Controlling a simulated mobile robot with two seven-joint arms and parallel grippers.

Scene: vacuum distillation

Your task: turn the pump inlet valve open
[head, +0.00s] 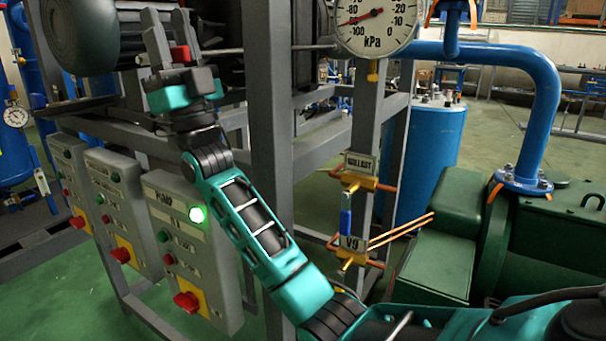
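My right gripper (166,26) is at the upper left, at the end of my teal arm that comes in from the lower right. Its two dark fingers point up and stand apart. A small red part (180,54) shows at the base of the right finger, in line with a thin grey rod (240,49). I cannot tell whether it is a valve handle or whether the fingers touch it. No valve is clearly labelled as the pump inlet. A brass valve with a blue upright handle (345,222) sits above the V9 tag (350,243). My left gripper is out of view.
Grey frame posts (270,150) stand close behind my arm. Control boxes with a lit green lamp (197,214) and red knobs are at the lower left. A kPa gauge (376,28) is at the top. A blue pipe (545,95) meets green machinery (540,240) at the right.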

